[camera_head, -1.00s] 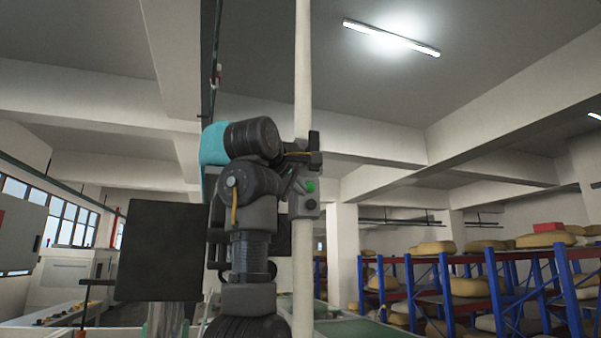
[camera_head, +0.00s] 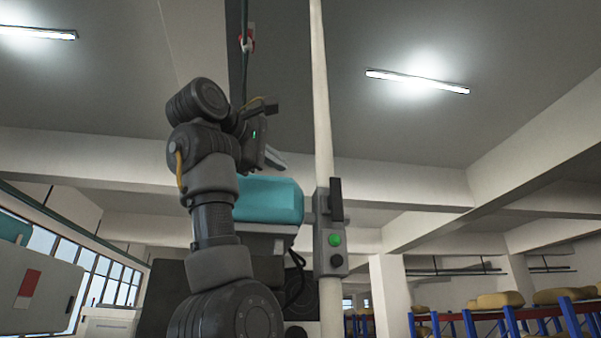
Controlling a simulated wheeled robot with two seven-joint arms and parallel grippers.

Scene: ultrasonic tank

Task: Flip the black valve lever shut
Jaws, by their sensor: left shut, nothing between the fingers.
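The black lever (camera_head: 336,196) stands upright above a grey control box (camera_head: 331,245) with a green button, on the white vertical pole. My left gripper (camera_head: 275,160) is up and left of the lever, in front of the teal housing. Its fingers are together and empty, pointing right and slightly down. There is a gap in the picture between the fingertips and the lever. How far apart they are in depth is hard to tell. My right gripper is not in view.
The white pole (camera_head: 321,90) runs from the ceiling down past the box. A teal housing (camera_head: 268,202) sits just left of the lever. A thin dark pipe with a red-and-white fitting (camera_head: 247,42) hangs above my gripper. Shelves with yellowish items (camera_head: 500,300) stand far right.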

